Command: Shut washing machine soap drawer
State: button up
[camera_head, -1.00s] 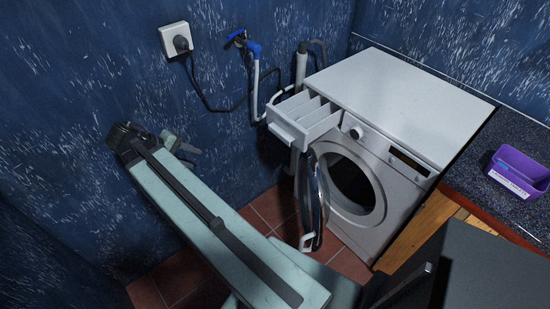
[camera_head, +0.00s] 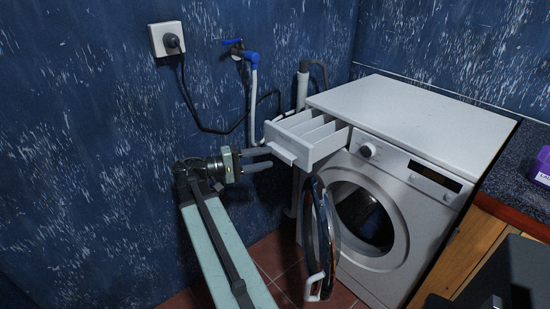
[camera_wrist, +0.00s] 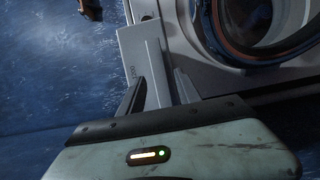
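The white soap drawer (camera_head: 312,142) is pulled out from the upper left of the washing machine (camera_head: 385,185), its compartments visible from above. My gripper (camera_head: 268,158) is just left of the drawer front, pointing right towards it. The light grey drawer front (camera_wrist: 132,48) lies just ahead of the fingers there. I cannot tell whether the fingertips touch it.
The machine's round door (camera_head: 320,235) stands open below the drawer. A blue tap (camera_head: 238,50) with a hose, a socket (camera_head: 167,40) with a cable, and a grey pipe (camera_head: 302,88) are on the blue wall behind. A dark counter (camera_head: 518,180) with a purple box (camera_head: 543,166) is at right.

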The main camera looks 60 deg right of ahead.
aim_at(279, 157)
jog(key=shift+x, duration=1.8)
jog(key=c, duration=0.9)
grip_shut()
jog(key=shift+f, duration=0.1)
